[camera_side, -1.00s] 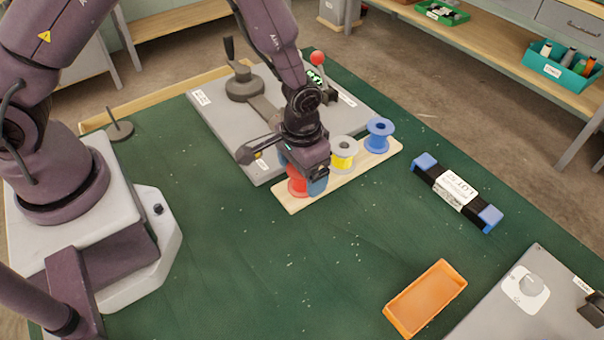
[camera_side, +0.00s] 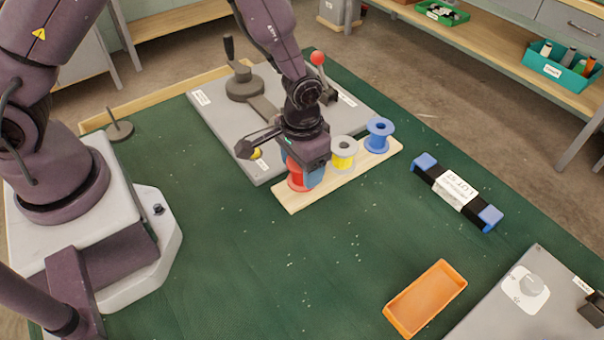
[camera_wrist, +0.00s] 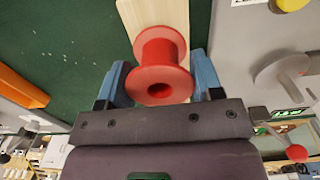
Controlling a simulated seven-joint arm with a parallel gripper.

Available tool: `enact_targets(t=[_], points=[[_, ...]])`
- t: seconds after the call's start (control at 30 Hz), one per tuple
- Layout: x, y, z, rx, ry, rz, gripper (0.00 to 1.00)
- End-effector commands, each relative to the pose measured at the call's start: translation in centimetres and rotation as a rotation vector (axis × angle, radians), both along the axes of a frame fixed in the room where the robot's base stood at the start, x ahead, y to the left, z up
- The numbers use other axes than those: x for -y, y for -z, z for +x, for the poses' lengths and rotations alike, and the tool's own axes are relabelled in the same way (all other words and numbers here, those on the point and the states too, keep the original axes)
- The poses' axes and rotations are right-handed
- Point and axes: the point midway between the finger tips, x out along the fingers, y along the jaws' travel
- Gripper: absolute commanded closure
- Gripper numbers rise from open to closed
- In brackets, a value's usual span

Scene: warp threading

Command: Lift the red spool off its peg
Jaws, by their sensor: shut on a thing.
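The red spool (camera_side: 296,183) is at the near left end of the wooden peg board (camera_side: 296,204). My gripper (camera_side: 299,170) points down over that end, with its blue fingers at the spool's sides. In the wrist view my gripper (camera_wrist: 161,78) is shut on the red spool (camera_wrist: 160,60), one finger on each side. The spool hides its peg. I cannot tell whether the spool is still around the peg or how far its bottom is above the board.
A yellow spool (camera_side: 344,153) and a blue spool (camera_side: 379,135) stand further along the board. A grey plate (camera_side: 215,120) with a red-knobbed lever (camera_side: 318,60) lies behind. A black, blue-ended block (camera_side: 457,191) and an orange tray (camera_side: 426,298) are to the right. The green front area is clear.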

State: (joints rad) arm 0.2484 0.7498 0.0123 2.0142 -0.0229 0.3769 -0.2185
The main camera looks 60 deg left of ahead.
Motion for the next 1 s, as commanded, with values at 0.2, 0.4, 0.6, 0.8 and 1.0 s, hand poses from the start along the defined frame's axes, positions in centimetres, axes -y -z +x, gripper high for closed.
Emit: enact_targets(t=[0.2, 0.4, 0.6, 0.8, 1.0], points=[[0.0, -1.6, 0.0, 0.002, 0.0, 0.0, 0.57], [0.0, -3.0, 0.0, 0.001, 0.0, 0.0, 0.57], [0.0, -4.4, 0.0, 0.001, 0.0, 0.0, 0.57], [0.0, -5.6, 0.0, 0.0, 0.0, 0.0, 0.57], [0.0, -5.8, 0.0, -0.001, 0.0, 0.0, 0.57]])
